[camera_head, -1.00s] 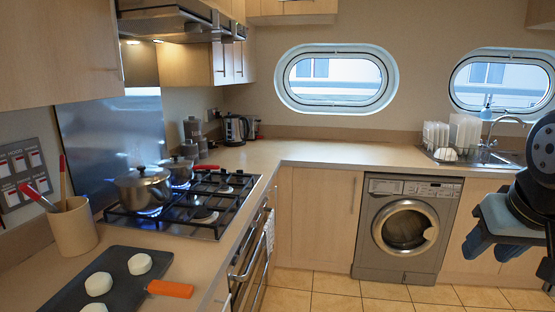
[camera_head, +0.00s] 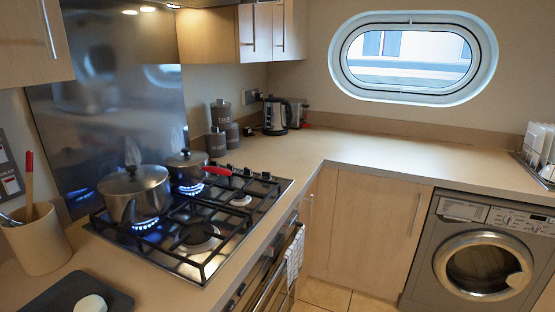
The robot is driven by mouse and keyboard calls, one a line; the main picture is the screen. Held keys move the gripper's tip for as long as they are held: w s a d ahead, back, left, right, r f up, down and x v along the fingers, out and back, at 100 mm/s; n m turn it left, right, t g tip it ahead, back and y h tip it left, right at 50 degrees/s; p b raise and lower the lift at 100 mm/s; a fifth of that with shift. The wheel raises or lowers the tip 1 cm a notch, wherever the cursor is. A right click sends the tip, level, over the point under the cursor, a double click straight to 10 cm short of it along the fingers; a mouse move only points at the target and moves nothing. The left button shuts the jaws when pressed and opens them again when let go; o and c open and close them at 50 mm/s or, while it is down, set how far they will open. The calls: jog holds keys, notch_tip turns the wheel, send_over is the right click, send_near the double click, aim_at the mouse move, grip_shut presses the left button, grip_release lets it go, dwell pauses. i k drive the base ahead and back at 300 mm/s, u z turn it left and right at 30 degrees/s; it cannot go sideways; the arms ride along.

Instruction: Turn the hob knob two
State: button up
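The gas hob (camera_head: 205,262) is set in the counter at left centre, with black pan supports. A large lidded steel pot (camera_head: 137,194) stands on its left burner over a blue flame. A smaller lidded saucepan (camera_head: 186,168) with a red handle stands behind it, also over a blue flame. The two right burners are bare. Small dark shapes (camera_head: 248,174) along the hob's far right edge may be its knobs; they are too small to tell apart or to read their settings. My gripper is out of view.
A utensil pot (camera_head: 38,240) and a dark board (camera_head: 62,300) with a white round piece (camera_head: 90,303) are at the lower left. Canisters (camera_head: 222,120) and a kettle (camera_head: 275,115) stand behind the hob. The corner worktop (camera_head: 330,150) is clear. A washing machine (camera_head: 483,258) is at right.

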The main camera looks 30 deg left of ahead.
aim_at(247, 171)
jog(key=u, duration=0.35)
jog(key=i, duration=0.95)
jog(key=u, duration=0.75)
jog(key=i, duration=0.4)
jog(key=u, duration=0.35)
jog(key=k, duration=0.95)
jog(key=u, duration=0.2)
jog(key=i, duration=0.95)
jog(key=z, duration=0.1)
